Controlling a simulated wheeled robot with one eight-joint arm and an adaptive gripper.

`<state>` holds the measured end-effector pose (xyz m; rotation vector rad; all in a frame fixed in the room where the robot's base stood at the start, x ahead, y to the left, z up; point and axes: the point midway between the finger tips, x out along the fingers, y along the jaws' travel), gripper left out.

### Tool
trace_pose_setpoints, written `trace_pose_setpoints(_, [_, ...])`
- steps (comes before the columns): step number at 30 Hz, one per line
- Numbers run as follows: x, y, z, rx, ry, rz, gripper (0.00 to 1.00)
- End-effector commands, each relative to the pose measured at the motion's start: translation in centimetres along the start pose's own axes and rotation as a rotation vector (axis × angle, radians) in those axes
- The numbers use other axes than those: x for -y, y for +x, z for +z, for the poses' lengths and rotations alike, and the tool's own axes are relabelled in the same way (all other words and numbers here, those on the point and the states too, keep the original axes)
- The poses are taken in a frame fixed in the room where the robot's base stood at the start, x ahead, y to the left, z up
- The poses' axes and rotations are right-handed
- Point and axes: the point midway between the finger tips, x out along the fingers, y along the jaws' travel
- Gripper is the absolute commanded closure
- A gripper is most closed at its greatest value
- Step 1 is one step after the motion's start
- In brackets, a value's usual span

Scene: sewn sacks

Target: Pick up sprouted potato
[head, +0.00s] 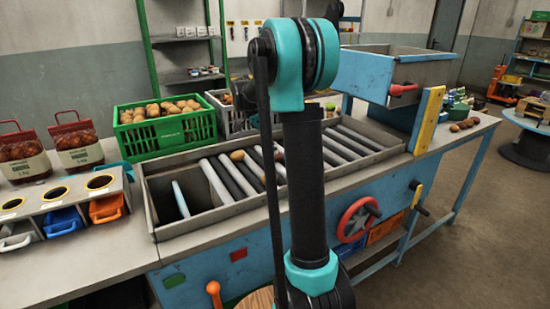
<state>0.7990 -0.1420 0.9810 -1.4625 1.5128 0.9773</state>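A brown potato (237,155) lies on the grey rollers of the roller table (205,212), left of my arm. Beside my arm, another small brownish shape (279,155) shows on the rollers, partly hidden by the arm. Sprouts are too small to make out, so I cannot tell which potato is sprouted. My arm stands upright in the middle of the head view and covers part of the rollers. My gripper is not in view.
A green crate (168,135) full of potatoes stands behind the rollers. Two red-handled sacks (75,142) and a sorting stand (62,197) with coloured bins are at left. A blue hopper (375,75) stands at right. Several potatoes (462,125) lie on the right bench end.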

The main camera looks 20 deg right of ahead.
Motion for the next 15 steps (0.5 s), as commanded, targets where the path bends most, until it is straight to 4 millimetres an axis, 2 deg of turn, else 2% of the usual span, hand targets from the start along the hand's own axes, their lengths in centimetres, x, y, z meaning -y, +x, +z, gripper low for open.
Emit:
trace_pose_setpoints(9, [0.7,4.2,0.5,0.0,0.002,0.0,0.32])
trace_pose_setpoints(15, [0.7,4.9,0.6,0.0,0.0,0.0,0.32])
